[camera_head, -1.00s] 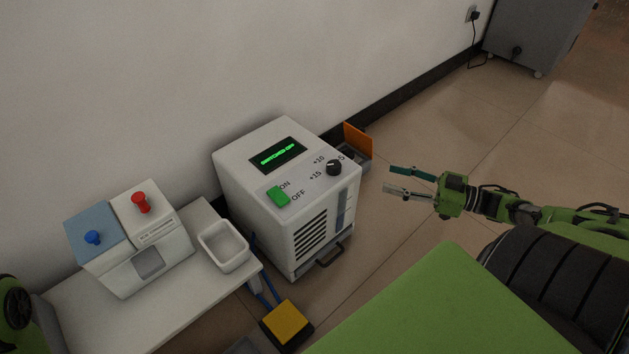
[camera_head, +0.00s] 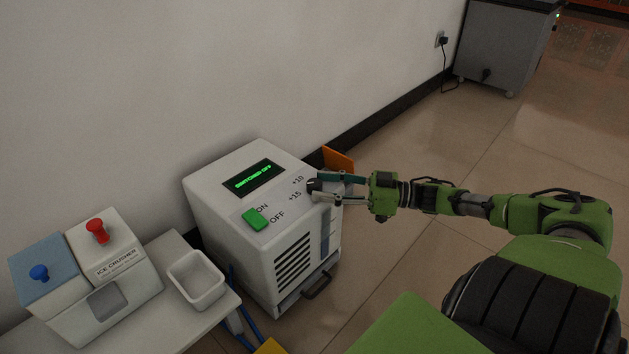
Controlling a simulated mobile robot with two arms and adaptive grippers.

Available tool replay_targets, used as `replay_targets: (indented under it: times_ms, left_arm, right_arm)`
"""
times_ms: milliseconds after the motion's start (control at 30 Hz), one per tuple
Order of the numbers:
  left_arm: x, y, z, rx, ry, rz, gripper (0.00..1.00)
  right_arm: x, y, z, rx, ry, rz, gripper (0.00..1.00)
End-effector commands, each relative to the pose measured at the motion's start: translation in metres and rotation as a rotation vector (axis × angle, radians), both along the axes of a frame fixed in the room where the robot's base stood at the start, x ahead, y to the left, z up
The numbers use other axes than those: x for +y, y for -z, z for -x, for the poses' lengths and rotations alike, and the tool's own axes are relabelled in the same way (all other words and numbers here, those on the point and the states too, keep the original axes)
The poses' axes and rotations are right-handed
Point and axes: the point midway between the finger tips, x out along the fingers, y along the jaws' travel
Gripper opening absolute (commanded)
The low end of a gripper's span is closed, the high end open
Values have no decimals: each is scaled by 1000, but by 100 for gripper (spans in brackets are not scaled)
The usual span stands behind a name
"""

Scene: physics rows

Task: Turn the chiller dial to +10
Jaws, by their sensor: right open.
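The chiller (camera_head: 240,210) is a white box on the floor against the wall. Its display (camera_head: 253,178) glows green and reads "SWITCHED OFF". A green ON/OFF switch (camera_head: 254,218) sits on its top. The black dial (camera_head: 313,186) is at the top's right side, near the +10 and +15 marks; my fingers partly cover it, and where its pointer stands cannot be read. My right gripper (camera_head: 318,187) is open, its two fingers on either side of the dial; contact cannot be told. My left gripper is not in view.
An ice crusher (camera_head: 118,258) with red and blue knobs and a white tray (camera_head: 196,280) stand on a table at the lower left. An orange panel (camera_head: 339,158) stands behind the chiller. A grey cabinet (camera_head: 503,45) is far right. The floor between is clear.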

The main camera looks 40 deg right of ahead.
Motion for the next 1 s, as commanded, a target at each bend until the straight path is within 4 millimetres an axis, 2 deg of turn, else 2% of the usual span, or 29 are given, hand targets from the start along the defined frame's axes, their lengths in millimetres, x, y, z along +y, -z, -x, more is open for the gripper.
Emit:
replay_targets:
  times_ms: [67,200,600,700,767,1000]
  left_arm:
    - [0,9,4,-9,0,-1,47]
    - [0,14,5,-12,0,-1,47]
    - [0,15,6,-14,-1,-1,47]
    - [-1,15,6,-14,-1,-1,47]
    - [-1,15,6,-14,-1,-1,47]
    - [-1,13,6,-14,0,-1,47]
  right_arm:
    - [7,3,-9,-2,-2,0,44]
    - [14,2,-19,-1,-1,1,44]
    - [18,0,-23,1,1,1,44]
    - [18,0,-23,1,1,1,18]
    - [18,0,-23,1,1,1,5]
    - [18,-1,-23,1,4,0,5]
